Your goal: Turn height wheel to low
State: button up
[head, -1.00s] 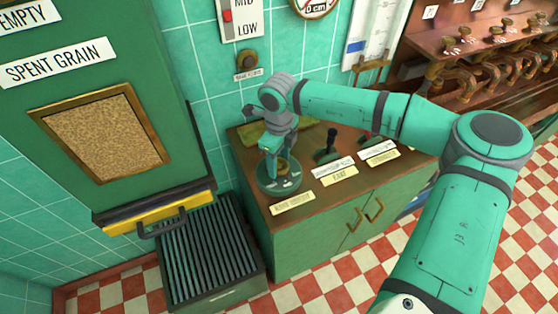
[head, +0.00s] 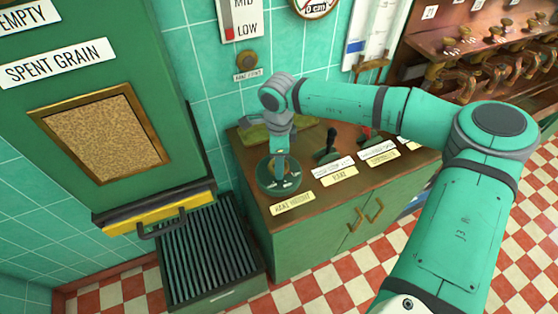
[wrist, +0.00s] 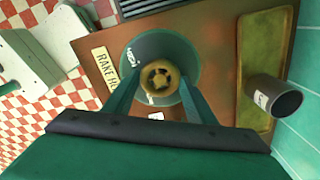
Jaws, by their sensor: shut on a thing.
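The height wheel (wrist: 158,78) is a brass knob in the middle of a dark green round dial (head: 266,186), at the left end of the wooden counter top. The label in front of it reads "RAKE HEIGHT" (head: 293,203). My gripper (wrist: 158,88) reaches down over the wheel, with one finger on each side of the brass knob, shut on it. In the head view my gripper (head: 280,172) hides most of the knob. The wall gauge (head: 241,18) shows MID and LOW, and its red marker (head: 229,33) is beside LOW. The gauge's top is cut off.
Black and red levers (head: 326,145) stand to the right on the same counter. A yellowish tray (wrist: 268,65) and a dark cylinder (wrist: 274,97) lie near the wheel by the wall. A slatted grate (head: 210,255) and the spent grain hatch (head: 100,135) are at left.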

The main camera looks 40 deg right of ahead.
jog(key=shift+w, duration=0.1)
jog(key=o, duration=1)
jog(key=shift+o, duration=0.2)
notch_tip(320, 180, up, 11)
jog(key=shift+f, duration=0.1)
dwell(0.4)
